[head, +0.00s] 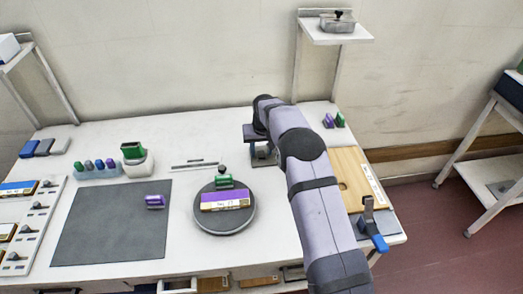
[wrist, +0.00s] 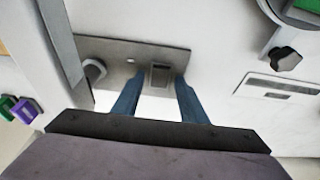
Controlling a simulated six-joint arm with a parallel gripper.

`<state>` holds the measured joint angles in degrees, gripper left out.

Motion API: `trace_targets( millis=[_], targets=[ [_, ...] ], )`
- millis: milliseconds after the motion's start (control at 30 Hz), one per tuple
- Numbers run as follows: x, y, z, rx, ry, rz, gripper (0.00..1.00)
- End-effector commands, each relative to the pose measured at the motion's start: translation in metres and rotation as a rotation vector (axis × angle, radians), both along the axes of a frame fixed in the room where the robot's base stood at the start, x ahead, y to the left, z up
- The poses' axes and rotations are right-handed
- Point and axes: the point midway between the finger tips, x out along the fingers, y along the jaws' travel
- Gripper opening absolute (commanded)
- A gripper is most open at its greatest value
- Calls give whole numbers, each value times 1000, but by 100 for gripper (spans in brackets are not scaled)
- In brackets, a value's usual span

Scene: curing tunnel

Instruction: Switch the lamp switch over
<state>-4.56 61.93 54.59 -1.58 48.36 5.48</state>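A grey metal plate (wrist: 125,55) on the white bench carries a small rectangular rocker (wrist: 159,75), which looks like the lamp switch, and a round grey knob (wrist: 95,70) to its left. In the wrist view my gripper (wrist: 156,80) has its two blue fingers apart, with the rocker seen between their tips. I cannot tell how far above it they are or whether they touch it. Which way the rocker is tipped is too small to tell. In the head view my gripper (head: 262,157) is at the back middle of the bench, and the arm and gripper largely hide the plate.
A round dark turntable (head: 225,224) holds a purple-and-white labelled piece; its black knob (wrist: 285,60) shows close by in the wrist view. A slotted strip (head: 195,165) lies left of my gripper. Purple and green blocks (head: 340,120) stand at the right. A grey mat (head: 110,225) lies left.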

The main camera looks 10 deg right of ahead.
Motion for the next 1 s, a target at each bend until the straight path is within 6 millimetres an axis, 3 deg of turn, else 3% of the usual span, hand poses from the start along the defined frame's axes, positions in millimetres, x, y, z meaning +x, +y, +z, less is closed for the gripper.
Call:
trace_targets(
  millis=[367,800,1000],
  targets=[
    [-2,0,6,0,1,0,39],
    [-15,0,57,0,-2,0,39],
    [-19,0,69,0,-1,0,39]
  ],
)
